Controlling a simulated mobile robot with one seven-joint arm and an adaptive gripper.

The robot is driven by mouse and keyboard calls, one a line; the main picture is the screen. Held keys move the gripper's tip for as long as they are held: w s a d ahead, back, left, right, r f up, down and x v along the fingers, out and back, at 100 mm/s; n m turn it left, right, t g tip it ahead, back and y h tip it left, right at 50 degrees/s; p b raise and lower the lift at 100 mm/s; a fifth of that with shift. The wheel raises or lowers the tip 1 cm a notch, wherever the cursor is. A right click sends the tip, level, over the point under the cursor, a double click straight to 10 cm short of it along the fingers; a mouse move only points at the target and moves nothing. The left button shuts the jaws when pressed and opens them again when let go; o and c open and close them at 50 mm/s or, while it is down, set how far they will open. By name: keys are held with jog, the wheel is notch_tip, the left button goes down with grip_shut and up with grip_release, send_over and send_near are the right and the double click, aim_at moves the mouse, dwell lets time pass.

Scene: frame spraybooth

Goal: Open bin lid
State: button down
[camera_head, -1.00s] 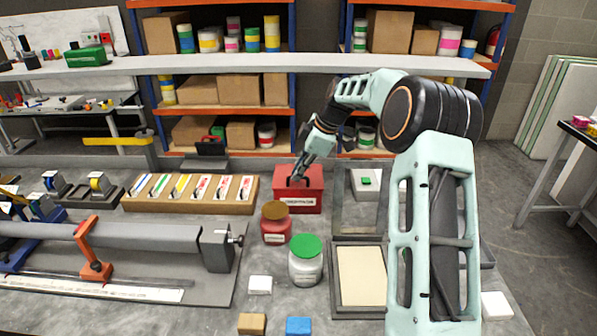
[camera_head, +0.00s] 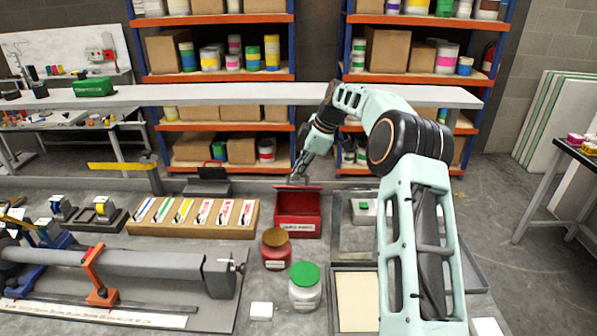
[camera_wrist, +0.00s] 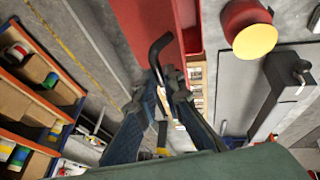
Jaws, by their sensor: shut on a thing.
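The red bin (camera_head: 298,231) stands on the bench behind the jars, with a white label on its front. Its lid (camera_head: 312,187) is swung up at the back edge, and the dark red inside shows from above. My gripper (camera_head: 299,178) is at the top of the raised lid, behind the bin opening. In the wrist view my gripper (camera_wrist: 165,80) is shut on the lid's black bent handle (camera_wrist: 158,47), with the red lid (camera_wrist: 145,22) just beyond it.
A red jar with a brown lid (camera_head: 277,252) and a jar with a green lid (camera_head: 305,288) stand in front of the bin. A wooden rack of tools (camera_head: 238,233) is to its left, trays (camera_head: 352,268) to its right. A raised grey shelf (camera_head: 250,95) runs behind.

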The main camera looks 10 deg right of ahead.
jog(key=shift+w+d+f+p, duration=0.1)
jog(key=shift+w+d+p, duration=0.2)
jog(key=shift+w+p, duration=0.4)
jog(key=shift+s, duration=0.1)
jog(key=c, duration=2.3)
grip_release()
jog(key=shift+f, duration=0.15)
jog(key=shift+c, duration=0.2)
jog(key=o, duration=0.3)
jog(key=shift+w+f, duration=0.1)
jog(key=shift+w, duration=0.35)
jog(key=shift+s+r, duration=0.2)
jog(key=shift+r, duration=0.1)
jog(key=shift+d+r, duration=0.1)
jog(key=shift+r, duration=0.2)
jog(key=v, duration=1.1)
jog(key=shift+s+r, duration=0.15)
jog(key=shift+c, duration=0.3)
